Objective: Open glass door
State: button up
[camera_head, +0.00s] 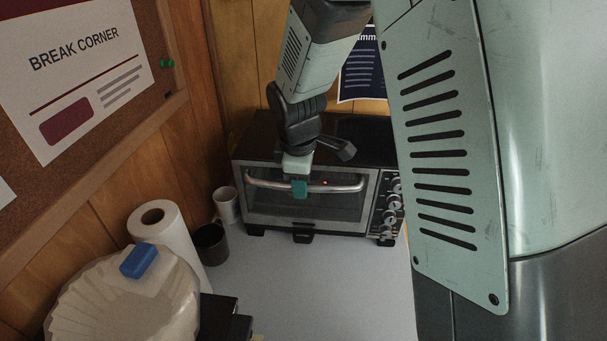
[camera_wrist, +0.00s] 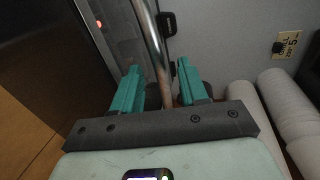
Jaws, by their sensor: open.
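The glass door (camera_head: 325,205) is the dark front of a toaster oven on the counter in the head view, and it looks shut. Its curved metal handle (camera_head: 345,187) runs along the top of the door. My gripper (camera_head: 300,190) is in front of the handle, left of its middle. In the wrist view the two teal fingers of my gripper (camera_wrist: 160,78) are apart, and the handle bar (camera_wrist: 153,40) runs between them. No finger is seen pressing on the bar. My gripper hides part of the handle in the head view.
Oven knobs (camera_head: 390,205) are right of the door. Coffee filters (camera_head: 85,300) with a blue block (camera_head: 138,261) are nearer. The counter (camera_head: 320,280) before the oven is clear.

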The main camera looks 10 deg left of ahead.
jog(key=shift+w+f, duration=0.1)
jog(key=shift+f, duration=0.25)
grip_shut()
dwell(0.3)
